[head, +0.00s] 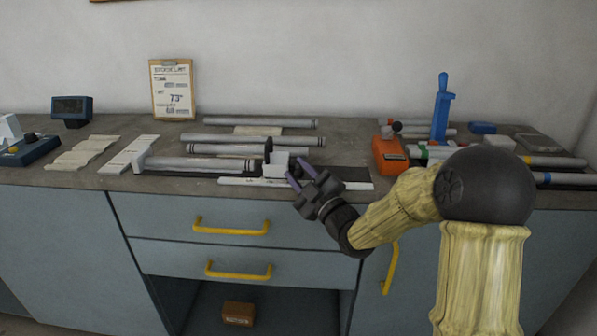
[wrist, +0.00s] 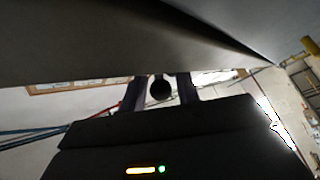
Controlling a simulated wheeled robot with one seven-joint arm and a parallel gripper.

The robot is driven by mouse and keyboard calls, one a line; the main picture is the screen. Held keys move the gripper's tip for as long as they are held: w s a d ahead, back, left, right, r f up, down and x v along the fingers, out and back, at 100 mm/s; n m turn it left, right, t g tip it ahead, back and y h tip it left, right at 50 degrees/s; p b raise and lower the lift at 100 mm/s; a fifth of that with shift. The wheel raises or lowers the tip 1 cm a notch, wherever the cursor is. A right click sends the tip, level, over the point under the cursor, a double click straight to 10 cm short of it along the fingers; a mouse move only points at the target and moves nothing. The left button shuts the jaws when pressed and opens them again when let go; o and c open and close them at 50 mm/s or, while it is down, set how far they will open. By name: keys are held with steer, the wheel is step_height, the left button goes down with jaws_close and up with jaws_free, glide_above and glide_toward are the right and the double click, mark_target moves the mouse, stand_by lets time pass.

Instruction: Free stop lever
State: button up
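The jig's white stop block (head: 276,166) sits on the rail at the right end of a grey tube (head: 205,163). A dark upright piece (head: 268,149) stands at the block's left edge. My gripper (head: 294,168) is just right of the block, its two fingers apart and pointing toward it. In the wrist view, a round black knob (wrist: 160,89), which looks like the stop lever's end, shows between my gripper's fingers (wrist: 161,80), with gaps on both sides. The rest of the lever is hidden, and its angle cannot be told.
Loose grey tubes (head: 232,138) lie behind the jig. An orange box (head: 389,155) and a blue upright tool (head: 441,108) stand to the right. A clipboard (head: 172,90) leans on the wall. A white ruled strip (head: 340,185) lies along the bench's front edge.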

steer(key=shift+w+a, duration=0.15)
jaws_close()
